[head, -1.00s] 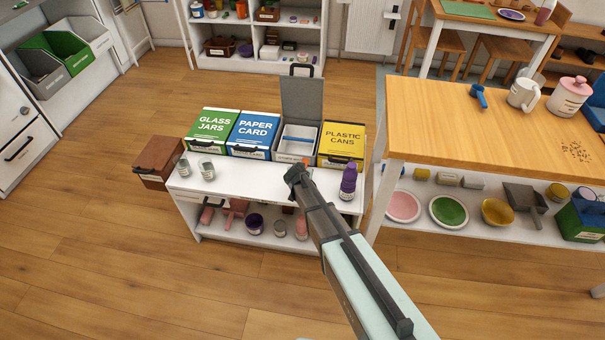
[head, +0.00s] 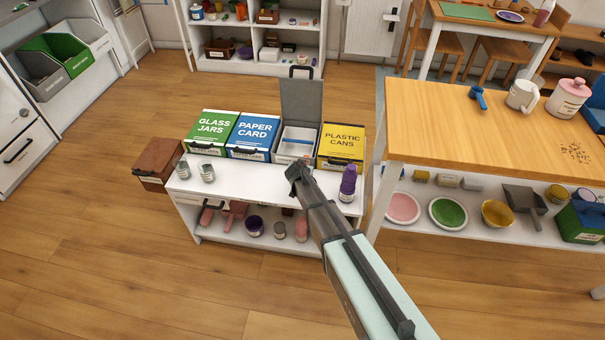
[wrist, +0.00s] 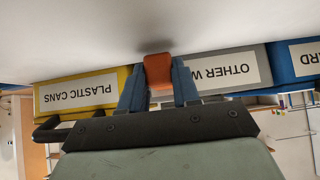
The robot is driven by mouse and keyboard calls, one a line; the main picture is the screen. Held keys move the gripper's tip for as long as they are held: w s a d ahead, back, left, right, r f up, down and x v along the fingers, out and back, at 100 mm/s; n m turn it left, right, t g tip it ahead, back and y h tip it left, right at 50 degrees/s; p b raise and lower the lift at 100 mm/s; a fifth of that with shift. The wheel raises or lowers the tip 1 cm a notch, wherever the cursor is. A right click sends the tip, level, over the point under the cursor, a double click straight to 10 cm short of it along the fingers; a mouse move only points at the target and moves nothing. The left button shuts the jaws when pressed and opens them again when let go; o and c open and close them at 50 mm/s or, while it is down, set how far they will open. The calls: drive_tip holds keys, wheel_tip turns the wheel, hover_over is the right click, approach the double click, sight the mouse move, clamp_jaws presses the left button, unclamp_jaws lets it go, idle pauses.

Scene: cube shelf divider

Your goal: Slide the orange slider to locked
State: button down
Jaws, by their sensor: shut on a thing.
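In the wrist view the orange slider (wrist: 157,70) sits between the two blue fingers of my gripper (wrist: 158,82), which is shut on it. The slider is in front of the grey bin (wrist: 222,70) whose label starts "OTHER W"; the rest of the label is cut off by a finger. In the head view my gripper (head: 296,168) is at the front of the open grey bin (head: 297,139), above the white shelf top (head: 245,183). The slider is hidden there behind my gripper. No locked mark can be made out.
The yellow plastic cans bin (head: 341,143) and blue paper card bin (head: 253,133) flank the grey bin. A purple bottle (head: 348,184) stands on the shelf top right of my gripper. A wooden table (head: 480,125) is to the right.

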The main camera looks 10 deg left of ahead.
drive_tip(key=c, duration=0.8)
unclamp_jaws()
drive_tip(key=shift+s+r, duration=0.1)
drive_tip(key=v, duration=1.3)
drive_tip(key=shift+s+r, duration=0.2)
drive_tip(key=shift+s, duration=0.05)
